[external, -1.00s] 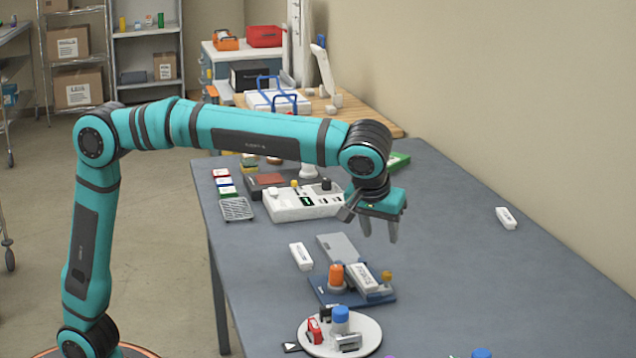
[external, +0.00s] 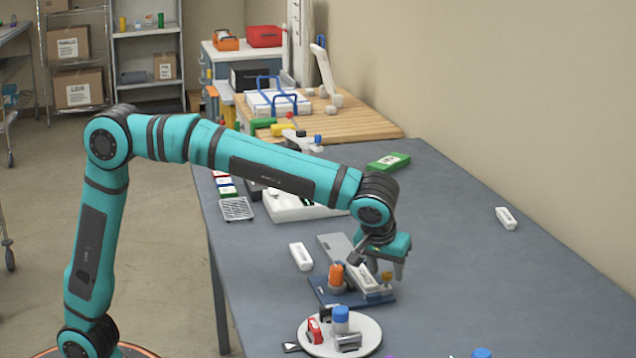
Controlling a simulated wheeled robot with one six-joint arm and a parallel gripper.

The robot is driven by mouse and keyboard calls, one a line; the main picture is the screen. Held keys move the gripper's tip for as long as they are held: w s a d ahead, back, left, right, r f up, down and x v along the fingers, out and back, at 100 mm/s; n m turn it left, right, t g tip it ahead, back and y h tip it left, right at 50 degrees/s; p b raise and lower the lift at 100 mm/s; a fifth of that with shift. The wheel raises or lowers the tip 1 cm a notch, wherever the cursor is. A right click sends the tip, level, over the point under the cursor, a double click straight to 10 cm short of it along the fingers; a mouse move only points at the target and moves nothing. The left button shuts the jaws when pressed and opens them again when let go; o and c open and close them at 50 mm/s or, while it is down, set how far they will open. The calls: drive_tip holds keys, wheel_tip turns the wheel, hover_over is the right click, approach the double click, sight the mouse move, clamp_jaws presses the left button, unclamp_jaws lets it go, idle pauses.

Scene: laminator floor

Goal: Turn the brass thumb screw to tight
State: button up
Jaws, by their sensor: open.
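The brass thumb screw (external: 387,277) is a small gold knob at the right end of a dark blue base plate (external: 330,298). A white labelled block (external: 363,277) and an orange knob (external: 336,275) stand on the same plate. My gripper (external: 388,272) points down with its jaws open, low over the right end of the plate. Its fingers are at or very near the thumb screw and cover part of the view around it. I cannot tell whether they touch it.
A round white plate (external: 370,341) with a blue-capped part and a red part stands in front. A white block (external: 301,257) lies to the left, and a grey plate (external: 334,243) lies behind.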

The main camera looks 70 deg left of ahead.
drive_tip(key=shift+c, duration=0.2)
clamp_jaws()
drive_tip(key=shift+m, duration=0.3)
drive_tip(key=m, duration=0.1)
drive_tip(key=m+t+h, duration=0.1)
drive_tip(key=m, duration=0.1)
drive_tip(key=shift+s+a+m, duration=0.1)
drive_tip(key=shift+a+m, duration=0.1)
drive_tip(key=shift+m, duration=0.1)
drive_tip(key=m+h, duration=0.2)
drive_tip(key=m, duration=0.2)
drive_tip(key=shift+a, duration=0.15)
drive_tip(key=m, duration=0.2)
drive_tip(key=m+h, duration=0.1)
drive_tip(key=m, duration=0.1)
drive_tip(key=m+h, duration=0.1)
drive_tip(key=shift+a+m, duration=0.25)
drive_tip(key=shift+m, duration=0.15)
drive_tip(key=shift+a+m+g+h, duration=0.1)
drive_tip(key=shift+m+g+h, duration=0.45)
drive_tip(key=shift+m, duration=1.35)
